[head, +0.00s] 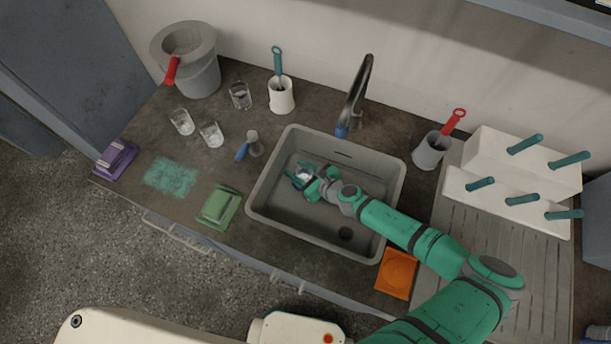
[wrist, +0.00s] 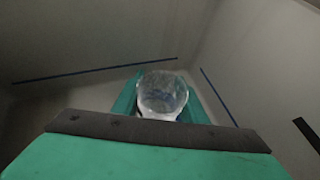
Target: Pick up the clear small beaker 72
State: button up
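My gripper (head: 303,175) is down over the grey sink basin (head: 285,200), toward its left side. A small clear beaker (wrist: 162,94) is between its two teal fingers, and it also shows in the head view (head: 302,174). In the wrist view the fingers lie against both sides of the beaker with no clear gap. Whether the beaker touches the basin floor cannot be told. No number is readable on it. Three other clear glasses stand on the counter at left: one at the back (head: 240,96), one at the left (head: 182,122) and one in front (head: 211,134).
The basin walls surround my gripper; the faucet (head: 355,100) rises behind. A blue-handled tool (head: 247,147) and green sponge (head: 218,208) lie left of the sink. An orange item (head: 397,273) is at its front right; a white peg rack (head: 520,180) stands right.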

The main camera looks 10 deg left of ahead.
aim_at(299, 167)
jog(key=shift+s+a, duration=0.1)
jog(key=shift+a, duration=0.05)
jog(key=c, duration=0.4)
jog(key=shift+r, duration=0.15)
jog(key=shift+c, duration=0.2)
jog(key=shift+r, duration=1.4)
jog(key=s+r, duration=0.5)
jog(key=r, duration=0.1)
jog(key=shift+d, duration=0.2)
jog(key=shift+s+d+r, duration=0.1)
jog(key=shift+s+r, duration=0.55)
jog(key=shift+s, duration=0.8)
jog(key=shift+s+d+r, duration=0.1)
jog(key=shift+s+r, duration=0.55)
jog(key=shift+s, duration=0.8)
jog(key=shift+s+d+r, duration=0.1)
jog(key=shift+s+r, duration=0.55)
jog(key=shift+s, duration=0.8)
